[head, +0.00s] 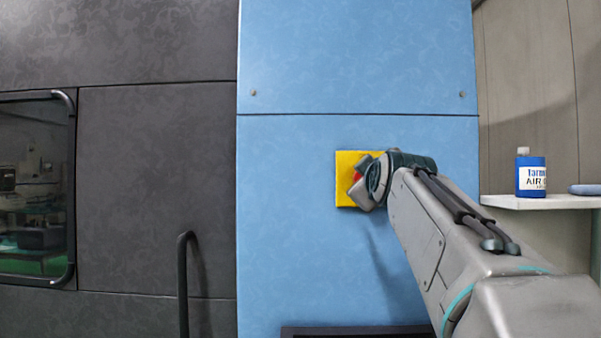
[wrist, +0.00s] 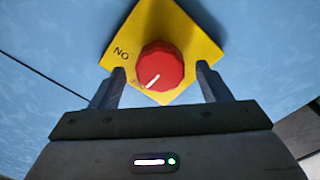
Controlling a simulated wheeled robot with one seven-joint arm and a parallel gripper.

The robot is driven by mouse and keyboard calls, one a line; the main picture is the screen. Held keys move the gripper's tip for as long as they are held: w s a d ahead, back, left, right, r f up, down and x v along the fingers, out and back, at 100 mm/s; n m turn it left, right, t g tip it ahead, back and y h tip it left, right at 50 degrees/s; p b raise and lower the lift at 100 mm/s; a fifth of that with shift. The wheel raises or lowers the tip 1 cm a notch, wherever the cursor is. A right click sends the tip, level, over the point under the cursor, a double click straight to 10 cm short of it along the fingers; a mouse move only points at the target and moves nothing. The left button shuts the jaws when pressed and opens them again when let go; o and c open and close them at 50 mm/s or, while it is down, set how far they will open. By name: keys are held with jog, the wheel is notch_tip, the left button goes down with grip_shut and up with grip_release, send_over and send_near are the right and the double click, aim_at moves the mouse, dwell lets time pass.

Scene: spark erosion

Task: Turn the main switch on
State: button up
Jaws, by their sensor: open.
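The main switch is a red ridged knob (wrist: 161,66) with a white pointer line, on a yellow square plate (wrist: 188,25) fixed to the blue panel. The plate looks tilted in the wrist view, and the letters "NO" show on its left part. In the head view the yellow plate (head: 346,192) and a bit of the red knob (head: 358,176) show beside my gripper (head: 357,190), which hides the rest. In the wrist view my gripper (wrist: 160,84) is open, with one finger on each side of the knob. I cannot tell whether the fingers touch it.
The blue panel (head: 290,220) is flat around the switch. A dark cabinet with a windowed door (head: 35,190) and a black handle (head: 183,280) stands at the left. A blue bottle (head: 531,176) stands on a white shelf (head: 540,202) at the right.

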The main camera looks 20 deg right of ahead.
jog(key=shift+x, duration=0.8)
jog(key=c, duration=1)
jog(key=shift+o, duration=0.2)
jog(key=shift+m, duration=0.4)
jog(key=m+b, duration=0.1)
jog(key=m, duration=1.6)
